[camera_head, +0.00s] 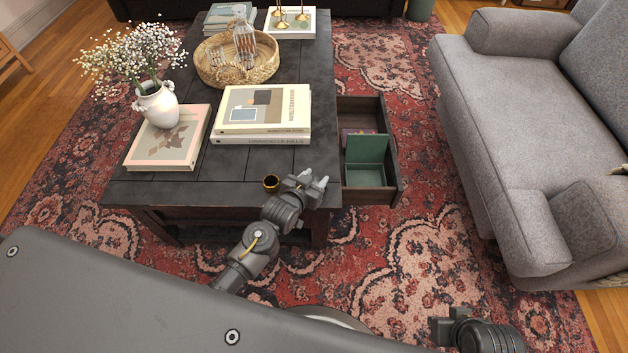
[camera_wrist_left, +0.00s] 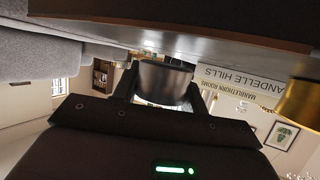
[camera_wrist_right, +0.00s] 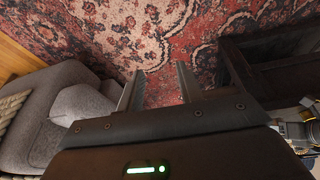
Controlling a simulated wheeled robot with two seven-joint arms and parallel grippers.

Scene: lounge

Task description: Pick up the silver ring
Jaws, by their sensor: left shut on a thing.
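The silver ring (camera_wrist_left: 165,82) shows in the left wrist view as a dark shiny band between the two fingers of my left gripper (camera_wrist_left: 165,95). That gripper is shut on it, close to the table surface. In the head view my left gripper (camera_head: 314,182) is at the front right corner of the dark coffee table (camera_head: 190,188); the ring is too small to make out there. My right gripper (camera_head: 440,328) is over the rug at the lower right. In the right wrist view its fingers (camera_wrist_right: 160,88) are apart with nothing between them.
A small black and gold cup (camera_head: 271,183) stands just left of my left gripper. Books (camera_head: 262,112), a wicker basket (camera_head: 260,70) and a flower vase (camera_head: 157,104) are on the table. An open drawer (camera_head: 396,165) holds a green box (camera_head: 366,155). A grey sofa (camera_head: 500,130) stands right.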

